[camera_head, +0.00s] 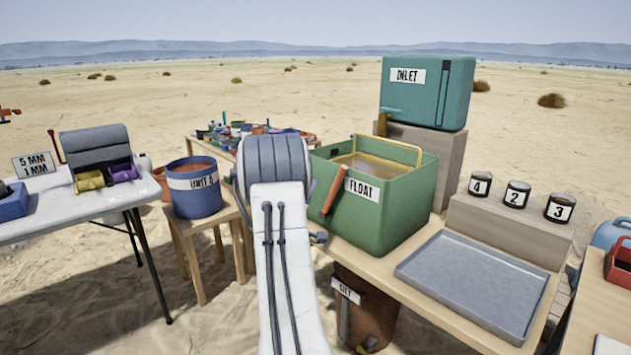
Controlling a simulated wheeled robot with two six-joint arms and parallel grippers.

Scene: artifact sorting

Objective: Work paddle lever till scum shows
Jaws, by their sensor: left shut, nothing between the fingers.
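The green tank labelled FLOAT (385,217) stands on the wooden table. A brown-orange paddle lever (334,190) leans on its left front edge. Inside is brownish liquid (372,166); I cannot tell any scum on it. A yellow frame (385,143) spans the tank's back rim. My left gripper (275,160) is at the grey ribbed end of my white arm, left of the tank and apart from the lever in the picture. It is shut and empty, its fingers mostly hidden. My right gripper is out of view.
A teal INLET tank (427,92) stands on a block behind. A grey tray (472,283) lies right of the tank, before several numbered jars (517,194). A blue bucket (194,190) stands on a stool at left. A brown bin (366,305) hangs low under the table.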

